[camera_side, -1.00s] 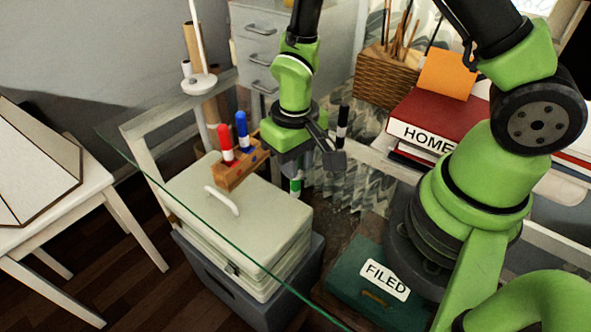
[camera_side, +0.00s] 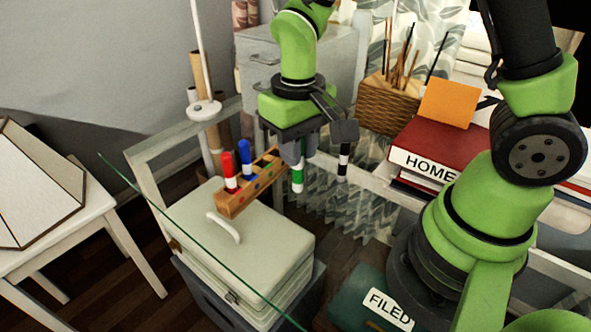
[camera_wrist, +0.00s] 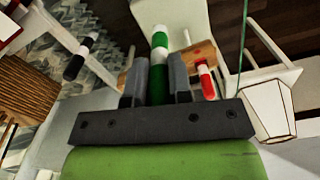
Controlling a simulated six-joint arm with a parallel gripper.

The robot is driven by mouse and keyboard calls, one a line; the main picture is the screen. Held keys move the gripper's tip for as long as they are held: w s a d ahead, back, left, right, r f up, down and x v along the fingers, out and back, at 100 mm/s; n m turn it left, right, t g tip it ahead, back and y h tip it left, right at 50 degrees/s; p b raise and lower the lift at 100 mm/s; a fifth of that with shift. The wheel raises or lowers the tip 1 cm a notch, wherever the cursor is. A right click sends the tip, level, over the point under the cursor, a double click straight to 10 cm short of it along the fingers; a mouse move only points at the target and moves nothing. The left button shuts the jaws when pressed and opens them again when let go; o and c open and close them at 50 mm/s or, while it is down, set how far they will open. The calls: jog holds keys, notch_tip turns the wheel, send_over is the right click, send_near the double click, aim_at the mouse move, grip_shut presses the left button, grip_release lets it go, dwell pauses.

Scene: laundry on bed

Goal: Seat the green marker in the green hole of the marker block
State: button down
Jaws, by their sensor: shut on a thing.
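My gripper (camera_side: 300,150) is shut on the green marker (camera_side: 297,180), a green cylinder with white bands. It holds the marker upright, its lower part showing below the jaws, beside the marker block. The marker also shows between the fingers in the wrist view (camera_wrist: 159,62). The marker block (camera_side: 236,205) is a wooden bar to the left of the gripper, with a red marker (camera_side: 229,172) and a blue marker (camera_side: 246,158) standing in it. Its right end is close to the gripper.
A black-and-white marker (camera_side: 343,162) stands to the right of the gripper. A pale case with a handle (camera_side: 270,240) lies below the glass tabletop. A wicker basket (camera_side: 388,106) and a red book marked HOME (camera_side: 440,145) are at the right.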

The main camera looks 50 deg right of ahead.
send_over(268, 167)
jog(key=w, duration=0.2)
jog(key=shift+s+d+f, duration=0.1)
jog(key=shift+f, duration=3.8)
jog(key=shift+f, duration=0.15)
jog(key=c, duration=1.3)
grip_release()
